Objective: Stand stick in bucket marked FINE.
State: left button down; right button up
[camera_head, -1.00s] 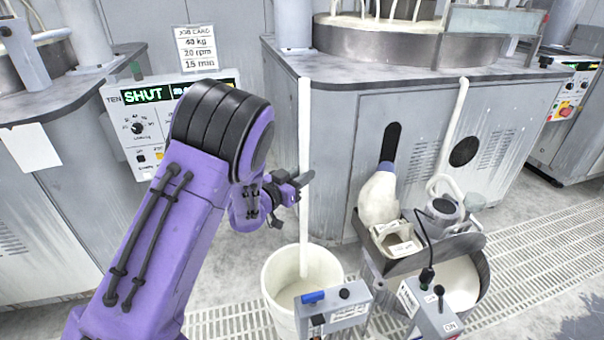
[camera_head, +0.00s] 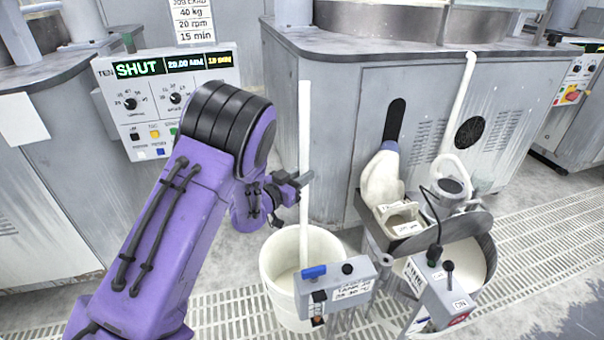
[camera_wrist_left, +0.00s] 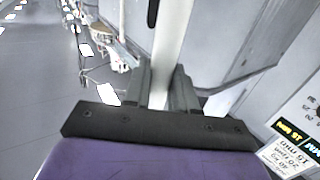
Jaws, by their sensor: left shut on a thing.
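The stick (camera_head: 304,140) is a long white pole, upright in the head view. My left gripper (camera_head: 291,189) is shut on it around mid-length; the pole also rises between the fingers in the left wrist view (camera_wrist_left: 168,50). The stick's lower end overlaps the mouth of a white bucket (camera_head: 277,285); a grey control box in front hides part of the bucket, and I cannot tell whether the tip touches the bottom. A second round tub (camera_head: 489,262) stands to the right, with a box whose label (camera_head: 413,276) seems to read FINE. My right gripper is out of view.
The grey control box (camera_head: 335,285) has a blue-handled switch and hard-to-read label. A tray (camera_head: 440,228) with a white bottle (camera_head: 382,178) and pale containers sits over the right tub. Grey machine cabinets (camera_head: 335,130) stand behind. Grated floor (camera_head: 545,235) is open at right.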

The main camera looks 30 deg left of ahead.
pick_arm(q)
notch_tip(320, 180, down, 8)
jog(key=b, duration=0.5)
jog(key=shift+b, duration=0.3)
jog(key=c, duration=0.8)
grip_release()
jog(key=s, duration=0.7)
jog(key=s+a, duration=0.1)
jog(key=s, duration=0.2)
jog(key=shift+s+a+r, duration=0.1)
jog(key=shift+s+r, duration=0.05)
jog(key=shift+s, duration=0.1)
